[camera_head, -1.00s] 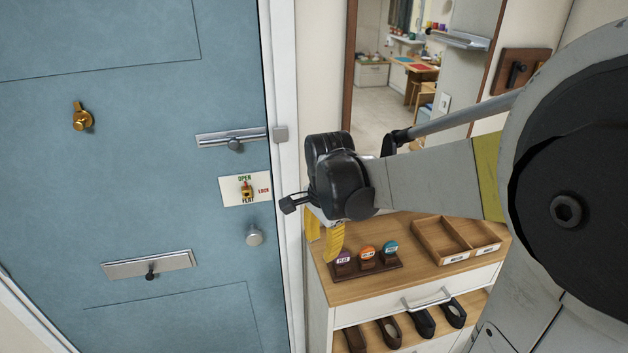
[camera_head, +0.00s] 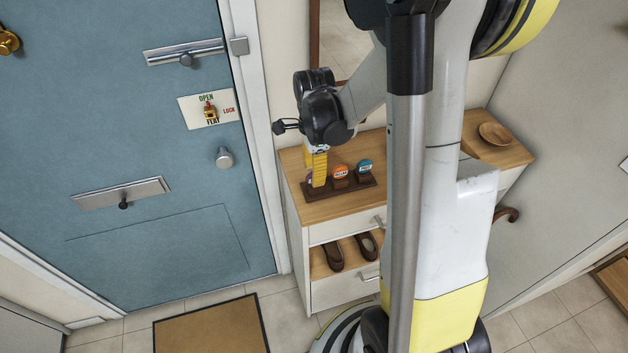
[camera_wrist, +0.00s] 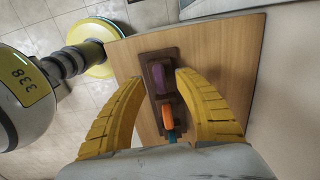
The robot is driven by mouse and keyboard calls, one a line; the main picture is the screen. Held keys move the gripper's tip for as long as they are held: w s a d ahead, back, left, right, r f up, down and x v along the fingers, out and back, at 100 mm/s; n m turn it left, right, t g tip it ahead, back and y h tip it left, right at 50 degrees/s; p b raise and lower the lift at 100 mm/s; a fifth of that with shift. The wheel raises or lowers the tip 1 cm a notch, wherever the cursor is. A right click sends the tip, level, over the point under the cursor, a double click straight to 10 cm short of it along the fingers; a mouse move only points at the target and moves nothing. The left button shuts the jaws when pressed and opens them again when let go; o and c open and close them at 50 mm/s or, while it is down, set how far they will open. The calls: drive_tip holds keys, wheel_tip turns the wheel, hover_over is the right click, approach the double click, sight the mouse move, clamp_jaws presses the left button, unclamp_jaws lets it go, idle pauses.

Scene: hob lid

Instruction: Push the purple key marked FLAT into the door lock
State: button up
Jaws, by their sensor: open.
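The purple key (camera_wrist: 160,78) stands in the dark wooden rack (camera_head: 362,186). In the wrist view it lies between the tips of my open gripper (camera_wrist: 161,77), with no clear contact on either side. In the head view my gripper (camera_head: 318,184) points down at the rack's left end, and its yellow fingers almost fully hide the purple key. Its FLAT marking cannot be read now. The brass door lock (camera_head: 210,112) sits on a white plate (camera_head: 190,108) marked OPEN, LOCK and FLAT, on the blue door (camera_head: 150,230).
An orange-topped key (camera_head: 340,171) and a teal-topped key (camera_head: 364,166) stand in the same rack, right of my gripper. The rack is on a wooden-topped shoe cabinet (camera_head: 310,211). A round knob (camera_head: 224,158) and a metal bolt (camera_head: 185,53) project from the door.

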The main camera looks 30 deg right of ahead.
drive_tip(key=shift+f, duration=0.65)
drive_tip(key=shift+r, duration=0.1)
clamp_jaws()
